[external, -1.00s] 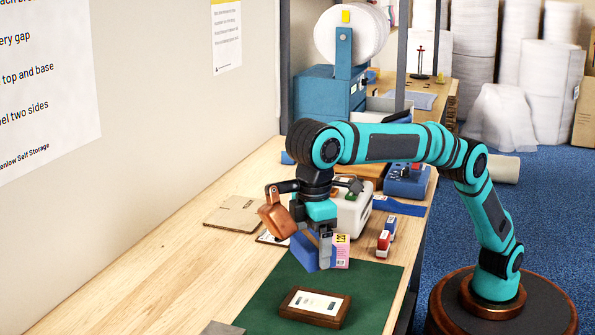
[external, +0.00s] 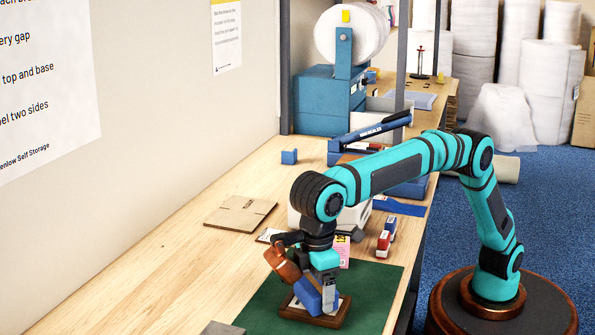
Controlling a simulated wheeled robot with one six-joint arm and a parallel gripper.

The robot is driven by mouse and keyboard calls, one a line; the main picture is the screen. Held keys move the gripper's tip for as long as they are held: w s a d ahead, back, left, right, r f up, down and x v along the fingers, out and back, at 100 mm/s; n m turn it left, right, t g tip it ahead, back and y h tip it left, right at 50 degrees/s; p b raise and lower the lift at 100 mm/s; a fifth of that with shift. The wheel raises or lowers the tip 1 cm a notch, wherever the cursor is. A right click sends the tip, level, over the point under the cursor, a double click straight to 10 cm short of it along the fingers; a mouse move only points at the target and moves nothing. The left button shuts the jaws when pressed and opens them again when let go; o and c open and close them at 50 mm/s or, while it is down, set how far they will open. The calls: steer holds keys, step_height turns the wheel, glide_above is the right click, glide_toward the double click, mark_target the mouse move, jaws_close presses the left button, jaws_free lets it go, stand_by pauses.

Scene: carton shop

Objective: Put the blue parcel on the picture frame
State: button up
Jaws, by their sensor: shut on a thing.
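The blue parcel (external: 308,295) is between the fingers of my gripper (external: 322,296), which is shut on it. The parcel is tilted in the picture and hangs over the left part of the picture frame. The picture frame (external: 318,320) has a brown wooden border and a white inside, and lies flat on the green mat (external: 373,284). The parcel and gripper hide much of the frame's middle. I cannot tell whether the parcel touches the frame.
Flattened cardboard (external: 240,213) lies on the bench to the left. A pink card (external: 343,253) and red-and-white small items (external: 385,240) stand behind the mat. A blue tape dispenser (external: 372,133) is farther back. The mat's right side is clear.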

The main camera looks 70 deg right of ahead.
mark_target(316, 284)
steer(key=shift+f, duration=0.1)
steer(key=o, duration=0.9)
steer(key=shift+o, duration=0.2)
step_height(316, 284, up, 12)
